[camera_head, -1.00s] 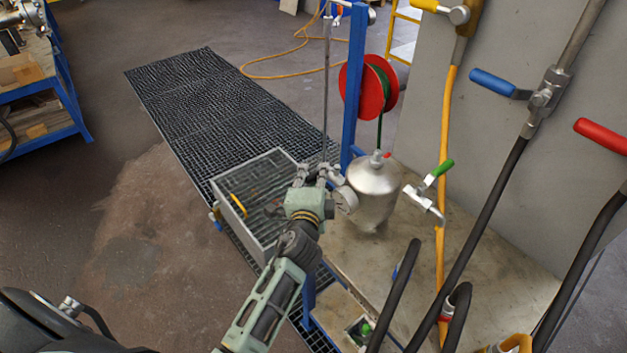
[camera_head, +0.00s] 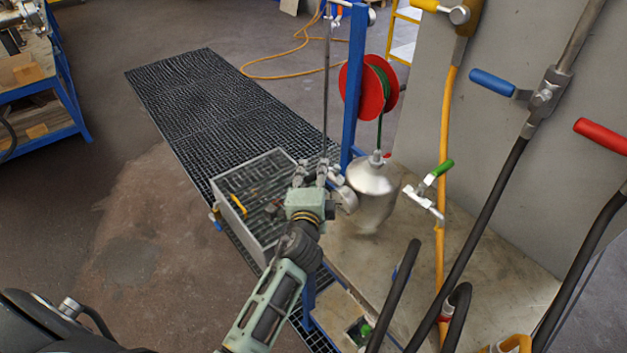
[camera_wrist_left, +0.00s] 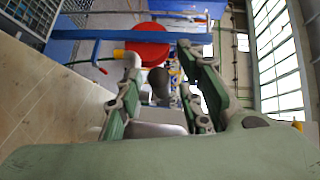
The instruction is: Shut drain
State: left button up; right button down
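A steel vessel (camera_head: 372,190) stands on the stained bench top beside the blue post. My left gripper (camera_head: 311,170) is just left of the vessel, with its fingers pointing away from me. In the left wrist view the fingers (camera_wrist_left: 160,88) are apart, with a gap between them and nothing clearly held. A steel surface (camera_wrist_left: 158,130) shows low between them. A pale pipe with a yellow end (camera_wrist_left: 126,57) is beyond the left finger. A green-handled valve (camera_head: 430,187) with a spout is right of the vessel. I cannot tell which fitting is the drain. My right gripper is not in view.
A red hose reel (camera_head: 366,88) hangs by the blue post (camera_head: 356,75). Hoses and blue and red valve levers crowd the right. Open floor is at left.

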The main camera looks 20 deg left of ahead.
pick_arm(q)
jog(key=v, duration=1.2)
